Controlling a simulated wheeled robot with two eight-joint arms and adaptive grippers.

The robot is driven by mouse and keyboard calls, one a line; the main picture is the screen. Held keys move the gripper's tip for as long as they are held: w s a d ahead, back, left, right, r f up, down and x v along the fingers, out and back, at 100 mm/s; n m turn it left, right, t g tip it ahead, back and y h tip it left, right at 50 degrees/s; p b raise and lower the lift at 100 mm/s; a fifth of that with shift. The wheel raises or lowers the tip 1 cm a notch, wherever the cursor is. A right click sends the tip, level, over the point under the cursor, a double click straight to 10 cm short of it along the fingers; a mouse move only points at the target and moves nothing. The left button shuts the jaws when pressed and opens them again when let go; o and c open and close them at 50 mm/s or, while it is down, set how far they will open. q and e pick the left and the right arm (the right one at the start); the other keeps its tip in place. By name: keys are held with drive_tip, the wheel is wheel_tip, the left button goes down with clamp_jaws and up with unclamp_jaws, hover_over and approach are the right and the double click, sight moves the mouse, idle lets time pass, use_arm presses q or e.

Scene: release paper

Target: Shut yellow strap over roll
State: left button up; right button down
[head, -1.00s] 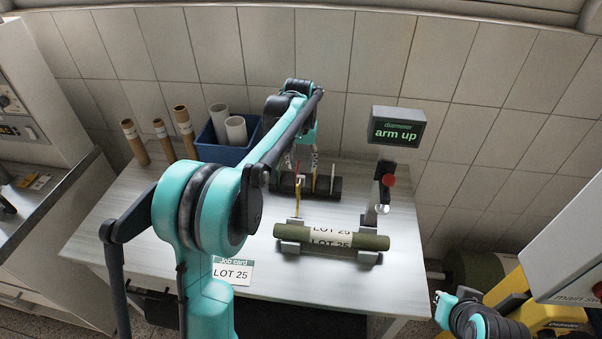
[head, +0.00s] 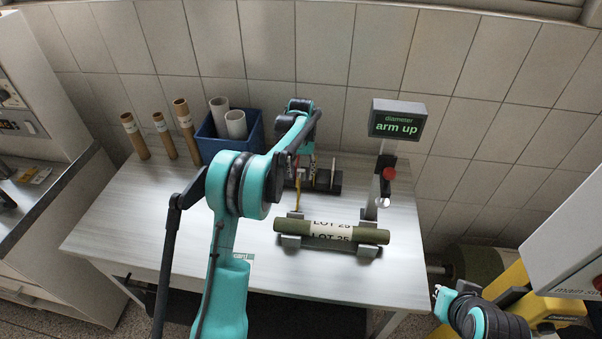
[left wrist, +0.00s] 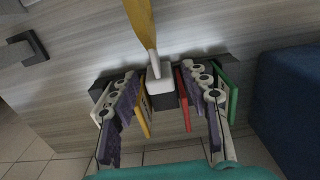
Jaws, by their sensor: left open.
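The dark green roll (head: 289,227) lies across two grey cradle blocks (head: 367,250), with a pale LOT 25 label round its middle. The yellow strap (head: 296,197) stands up behind the left end of the roll, not lying over it. It also shows in the left wrist view (left wrist: 142,22), running to a pale block (left wrist: 160,77). My left gripper (head: 303,163) is behind the strap. In the left wrist view its fingers (left wrist: 161,88) are spread, with the pale block between them; contact is unclear. My right gripper (head: 440,296) is at the lower right, its jaws unclear.
A dark rack (head: 331,184) with coloured plates stands behind the roll, close to my left fingers. A gauge post (head: 382,180) with a display reading "arm up" (head: 397,121) is to the right. A blue bin (head: 215,149) and brown tubes (head: 186,128) stand back left.

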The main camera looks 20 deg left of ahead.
use_arm(q)
clamp_jaws()
drive_tip(key=shift+s, duration=0.1)
